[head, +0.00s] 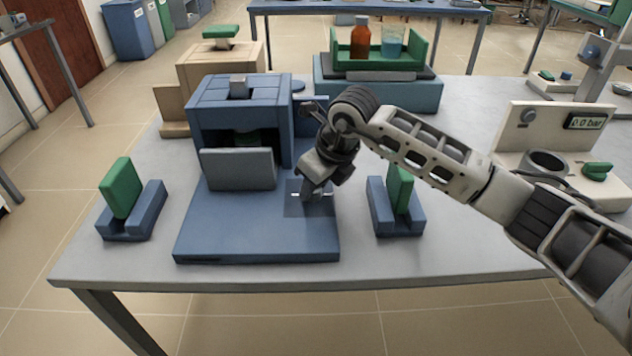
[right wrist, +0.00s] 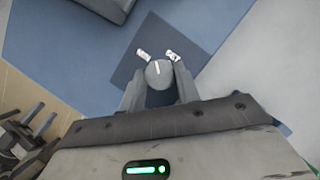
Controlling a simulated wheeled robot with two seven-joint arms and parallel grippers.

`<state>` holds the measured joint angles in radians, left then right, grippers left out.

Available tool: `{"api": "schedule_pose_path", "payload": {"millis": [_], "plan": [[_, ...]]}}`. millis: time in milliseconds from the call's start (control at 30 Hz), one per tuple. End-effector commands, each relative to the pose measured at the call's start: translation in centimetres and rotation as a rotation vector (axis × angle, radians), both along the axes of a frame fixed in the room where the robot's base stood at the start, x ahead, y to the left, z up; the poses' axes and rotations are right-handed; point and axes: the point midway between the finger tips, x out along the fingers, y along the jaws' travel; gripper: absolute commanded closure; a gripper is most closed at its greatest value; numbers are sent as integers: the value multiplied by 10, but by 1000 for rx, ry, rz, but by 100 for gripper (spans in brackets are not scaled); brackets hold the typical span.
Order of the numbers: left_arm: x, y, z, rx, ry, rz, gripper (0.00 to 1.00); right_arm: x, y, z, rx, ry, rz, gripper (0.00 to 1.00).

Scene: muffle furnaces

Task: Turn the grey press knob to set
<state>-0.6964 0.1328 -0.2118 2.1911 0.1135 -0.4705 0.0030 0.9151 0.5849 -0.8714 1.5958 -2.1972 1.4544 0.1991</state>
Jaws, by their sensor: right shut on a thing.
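The grey press knob (right wrist: 159,73) sits on a dark blue square panel (right wrist: 190,37) in the right wrist view. A white mark on its top points up, between two white labels (right wrist: 172,56) too blurred to read surely. My right gripper (right wrist: 160,92) is shut on the knob, one finger on each side. In the head view my right gripper (head: 316,192) reaches down to the panel (head: 296,209) on the front right of the blue press base (head: 255,240) and hides the knob. My left gripper is not in view.
The blue press body (head: 240,105) with a grey front plate (head: 238,169) stands behind the base. Blue holders with green blocks stand left (head: 122,188) and right (head: 399,190), the right one close to my arm. A cream gauge unit (head: 540,133) is at the right.

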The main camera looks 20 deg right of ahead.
Motion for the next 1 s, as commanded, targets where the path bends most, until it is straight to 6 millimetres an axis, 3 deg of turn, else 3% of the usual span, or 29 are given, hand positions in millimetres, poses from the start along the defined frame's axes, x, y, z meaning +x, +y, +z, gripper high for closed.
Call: {"api": "schedule_pose_path", "payload": {"millis": [600, 1000], "plan": [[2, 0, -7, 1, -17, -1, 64, 0, 4, 0, 0, -4, -566, 91], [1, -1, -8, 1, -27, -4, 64, 0, 6, 1, 1, -3, -789, 91]]}}
